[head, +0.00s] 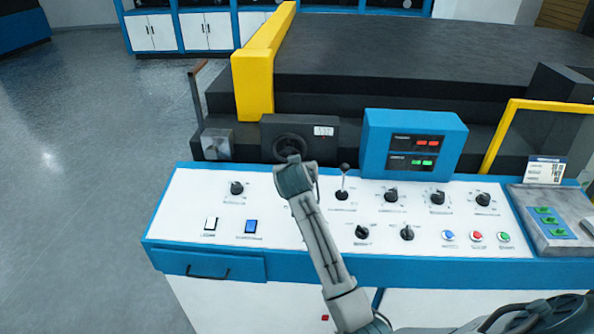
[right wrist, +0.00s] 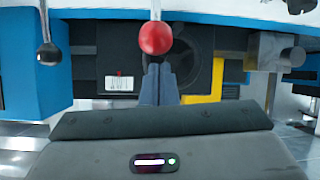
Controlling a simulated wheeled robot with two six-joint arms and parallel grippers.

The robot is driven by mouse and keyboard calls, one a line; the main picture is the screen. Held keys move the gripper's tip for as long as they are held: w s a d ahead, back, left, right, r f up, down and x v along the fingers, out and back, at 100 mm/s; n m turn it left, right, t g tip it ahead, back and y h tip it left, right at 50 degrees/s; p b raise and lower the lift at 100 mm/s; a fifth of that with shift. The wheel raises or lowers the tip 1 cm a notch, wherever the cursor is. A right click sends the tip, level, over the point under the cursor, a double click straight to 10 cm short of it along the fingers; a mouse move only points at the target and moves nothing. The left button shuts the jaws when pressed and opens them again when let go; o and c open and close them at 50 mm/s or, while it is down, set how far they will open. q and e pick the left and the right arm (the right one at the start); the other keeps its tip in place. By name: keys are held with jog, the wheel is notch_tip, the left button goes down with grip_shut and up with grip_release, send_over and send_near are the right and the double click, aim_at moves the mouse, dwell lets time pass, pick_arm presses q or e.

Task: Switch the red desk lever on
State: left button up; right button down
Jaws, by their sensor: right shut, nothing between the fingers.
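The red desk lever has a round red ball (right wrist: 156,38) on a thin metal stem, seen in the right wrist view at top centre. My right gripper (right wrist: 157,68) is shut and empty, its fingertips right by the ball; whether they touch it I cannot tell. In the head view my right gripper (head: 290,163) is over the back of the white desk panel (head: 185,215), and the red lever is hidden behind it. My left gripper is not in view.
A black-knobbed lever (head: 343,180) stands just right of my gripper; its ball (right wrist: 49,53) shows in the right wrist view. Behind are a handwheel (head: 291,147) and a blue display box (head: 375,135). Knobs and buttons cover the panel; floor at left is clear.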

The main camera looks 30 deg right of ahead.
jog(key=shift+w+a+r+b, duration=0.15)
jog(key=shift+r+b, duration=0.1)
jog(key=shift+r, duration=0.3)
jog(key=shift+s+a+r+b, duration=0.1)
jog(key=shift+r+b, duration=0.1)
jog(key=shift+r, duration=0.35)
pick_arm(q)
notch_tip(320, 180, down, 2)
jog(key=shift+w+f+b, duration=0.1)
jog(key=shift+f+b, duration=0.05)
jog(key=shift+b, duration=0.9)
pick_arm(e)
jog(key=v, duration=0.8)
jog(key=shift+w+r, duration=0.2)
jog(key=shift+r, duration=0.2)
jog(key=shift+d, duration=0.2)
jog(key=shift+f, duration=0.1)
